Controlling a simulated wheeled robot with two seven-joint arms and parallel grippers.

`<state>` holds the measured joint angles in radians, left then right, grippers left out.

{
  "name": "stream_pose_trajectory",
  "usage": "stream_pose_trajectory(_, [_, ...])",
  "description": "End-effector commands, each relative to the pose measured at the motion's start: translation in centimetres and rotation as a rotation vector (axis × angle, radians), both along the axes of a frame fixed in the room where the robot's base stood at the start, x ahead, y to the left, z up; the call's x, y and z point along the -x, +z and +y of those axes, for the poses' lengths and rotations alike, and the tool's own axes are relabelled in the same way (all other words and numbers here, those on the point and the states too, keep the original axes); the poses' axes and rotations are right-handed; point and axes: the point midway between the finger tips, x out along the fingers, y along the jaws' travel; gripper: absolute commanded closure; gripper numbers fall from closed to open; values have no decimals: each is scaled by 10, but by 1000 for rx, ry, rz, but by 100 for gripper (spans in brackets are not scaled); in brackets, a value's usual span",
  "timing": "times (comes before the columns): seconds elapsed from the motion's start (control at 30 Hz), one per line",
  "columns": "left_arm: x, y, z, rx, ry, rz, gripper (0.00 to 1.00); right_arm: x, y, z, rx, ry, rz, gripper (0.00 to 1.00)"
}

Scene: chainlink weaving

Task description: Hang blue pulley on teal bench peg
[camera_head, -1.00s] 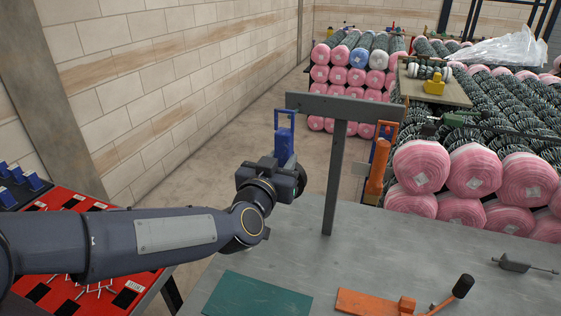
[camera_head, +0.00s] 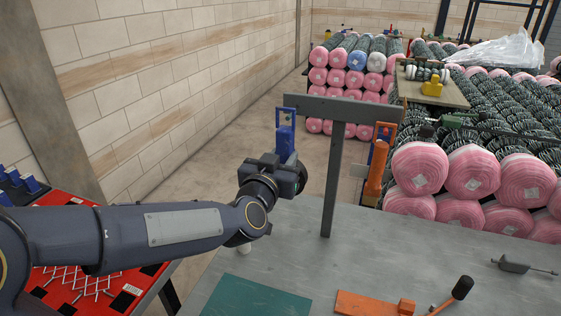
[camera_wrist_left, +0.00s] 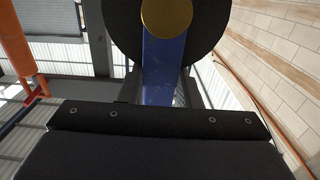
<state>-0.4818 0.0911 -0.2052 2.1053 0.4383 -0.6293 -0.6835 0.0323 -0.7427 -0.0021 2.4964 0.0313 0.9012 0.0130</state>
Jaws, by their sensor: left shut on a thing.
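The blue pulley (camera_head: 285,137) is upright, its open loop just below the left end of the grey crossbar (camera_head: 342,109) on a post on the bench. I cannot tell whether loop and crossbar touch, and no peg shows clearly. My left gripper (camera_head: 284,163) is shut on the pulley's lower part, hiding it. In the left wrist view the pulley's blue body (camera_wrist_left: 160,72) has a brass disc and a dark wheel behind it. A teal mat (camera_head: 258,299) lies on the grey bench (camera_head: 400,250). My right gripper is not in view.
An orange pulley (camera_head: 376,165) is at the crossbar's right end. An orange tool with a black knob (camera_head: 462,287) and a grey tool (camera_head: 515,267) lie on the bench. Pink-ended rolls (camera_head: 419,167) are stacked behind. A red table (camera_head: 75,285) stands at left.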

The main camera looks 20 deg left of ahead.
Motion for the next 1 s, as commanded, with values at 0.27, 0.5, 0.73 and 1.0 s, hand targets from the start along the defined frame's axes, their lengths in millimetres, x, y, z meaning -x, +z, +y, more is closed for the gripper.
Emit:
stream_pose_trajectory(0.27, [-12, 0, 0, 0, 1, -1, 100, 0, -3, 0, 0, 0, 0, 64])
stream_pose_trajectory(0.5, [-21, 0, 0, -1, 1, -2, 100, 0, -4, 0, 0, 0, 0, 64])
stream_pose_trajectory(0.73, [-30, 0, -1, -1, 0, -2, 100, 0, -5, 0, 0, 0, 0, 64])
stream_pose_trajectory(1.0, [-40, 0, -1, -1, 0, -2, 100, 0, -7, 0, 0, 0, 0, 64])
